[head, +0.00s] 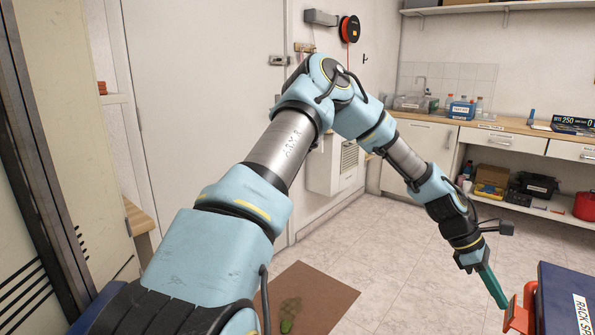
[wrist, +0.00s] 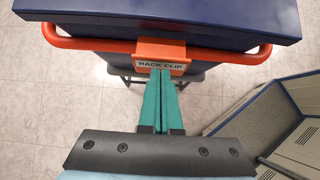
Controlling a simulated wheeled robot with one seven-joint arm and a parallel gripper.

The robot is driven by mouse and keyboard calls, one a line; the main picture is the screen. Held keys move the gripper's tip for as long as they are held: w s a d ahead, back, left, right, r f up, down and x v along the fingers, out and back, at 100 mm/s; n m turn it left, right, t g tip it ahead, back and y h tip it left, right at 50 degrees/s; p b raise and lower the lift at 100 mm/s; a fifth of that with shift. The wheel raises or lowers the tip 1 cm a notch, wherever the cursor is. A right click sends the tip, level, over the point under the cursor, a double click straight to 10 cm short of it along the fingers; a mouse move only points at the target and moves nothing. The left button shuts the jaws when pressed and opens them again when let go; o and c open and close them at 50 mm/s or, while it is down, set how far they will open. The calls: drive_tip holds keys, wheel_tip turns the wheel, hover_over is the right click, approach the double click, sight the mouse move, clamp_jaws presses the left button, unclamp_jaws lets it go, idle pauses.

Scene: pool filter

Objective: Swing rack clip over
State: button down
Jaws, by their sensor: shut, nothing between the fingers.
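The rack clip is an orange bar with a labelled orange block (wrist: 163,53) at its middle, reading "RACK CLIP", in the wrist view. It runs along the edge of a dark blue box (wrist: 220,18). In the head view the orange clip (head: 521,313) shows at the lower right beside the blue box (head: 560,285), which is cut off by the frame. My gripper (wrist: 161,72) is shut, its two teal fingers together, with the tips at the label's lower edge. Whether they touch it I cannot tell. It also shows in the head view (head: 503,303), just left of the clip.
A grey cabinet-like unit (wrist: 285,125) stands at the right in the wrist view. A counter (head: 515,133) with bottles and boxes runs along the back right. The tiled floor (head: 400,255) between is clear.

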sight(515, 304)
drive_tip(key=shift+s+d, duration=0.15)
drive_tip(key=shift+d, duration=0.05)
drive_tip(key=shift+r, duration=0.1)
drive_tip(key=shift+s+d+r+p, duration=0.3)
drive_tip(key=shift+p, duration=0.25)
drive_tip(key=shift+s+d+r, duration=0.1)
idle(0.4)
drive_tip(key=shift+s+d+r+p, duration=0.25)
drive_tip(key=shift+p, duration=0.25)
drive_tip(key=shift+s+d+r+p, duration=0.3)
drive_tip(key=shift+d+r+p, duration=0.05)
drive_tip(key=shift+p, duration=0.05)
drive_tip(key=shift+s+d+r, duration=0.1)
drive_tip(key=shift+s+d, duration=0.05)
drive_tip(key=shift+s, duration=0.05)
idle(0.5)
